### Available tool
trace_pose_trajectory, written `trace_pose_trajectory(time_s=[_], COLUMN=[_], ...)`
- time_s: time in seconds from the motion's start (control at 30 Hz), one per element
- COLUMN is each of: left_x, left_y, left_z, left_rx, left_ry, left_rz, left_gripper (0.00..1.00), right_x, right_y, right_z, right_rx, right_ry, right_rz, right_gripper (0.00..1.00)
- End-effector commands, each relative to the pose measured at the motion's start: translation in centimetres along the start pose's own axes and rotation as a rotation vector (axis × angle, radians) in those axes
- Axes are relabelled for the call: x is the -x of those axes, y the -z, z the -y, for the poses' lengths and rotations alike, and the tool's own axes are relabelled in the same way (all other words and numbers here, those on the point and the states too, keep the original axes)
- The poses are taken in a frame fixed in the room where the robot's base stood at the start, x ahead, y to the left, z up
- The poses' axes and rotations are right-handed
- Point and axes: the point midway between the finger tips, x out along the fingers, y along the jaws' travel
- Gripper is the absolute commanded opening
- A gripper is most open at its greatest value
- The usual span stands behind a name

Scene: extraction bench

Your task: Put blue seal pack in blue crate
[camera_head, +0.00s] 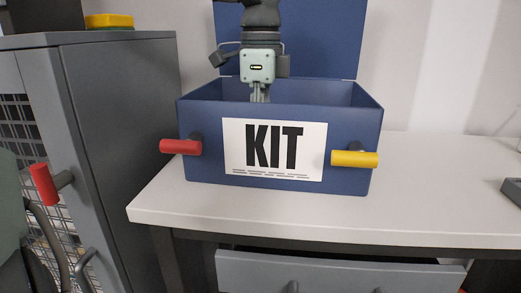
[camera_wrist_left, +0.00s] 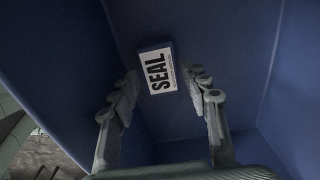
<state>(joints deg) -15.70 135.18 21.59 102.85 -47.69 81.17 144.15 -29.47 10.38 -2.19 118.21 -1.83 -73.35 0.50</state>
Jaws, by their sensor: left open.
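The blue crate (camera_head: 205,160) stands on the white bench with its lid raised at the back and a white KIT label on its front. My left gripper (camera_head: 260,93) reaches down into it from above, its fingertips hidden behind the front wall. In the left wrist view, the blue seal pack (camera_wrist_left: 157,68) with its white SEAL label lies inside blue walls, below and between the fingers. The left gripper (camera_wrist_left: 164,76) is open, with a gap on each side of the pack. The pack is hidden in the head view. My right gripper is not in view.
The crate has a red handle (camera_head: 181,146) and a yellow handle (camera_head: 355,159) on its front. A grey cabinet (camera_head: 120,110) stands close at the left, with a yellow object (camera_head: 109,21) on top. A drawer (camera_head: 340,275) is below.

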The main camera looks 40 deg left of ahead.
Motion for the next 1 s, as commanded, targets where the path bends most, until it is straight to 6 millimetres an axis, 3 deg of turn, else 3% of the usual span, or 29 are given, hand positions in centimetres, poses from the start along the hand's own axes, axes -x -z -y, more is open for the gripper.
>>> trace_pose_trajectory(time_s=[0.2,0.4,0.6,1.0], left_x=[5.1,8.0,9.0,8.9], left_y=[0.0,0.0,0.0,0.0], left_z=[0.1,0.0,0.0,0.0], left_rx=[0.001,0.000,-0.002,-0.002], left_ry=[0.004,0.001,-0.001,-0.001], left_rz=[0.002,0.001,0.001,0.001], left_gripper=[0.46,0.46,0.46,0.46], right_x=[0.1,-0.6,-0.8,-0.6], right_y=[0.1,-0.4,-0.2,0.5], right_z=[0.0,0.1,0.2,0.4], right_rx=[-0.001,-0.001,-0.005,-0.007], right_ry=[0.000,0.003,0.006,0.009], right_rz=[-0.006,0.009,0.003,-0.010], right_gripper=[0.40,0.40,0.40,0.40])
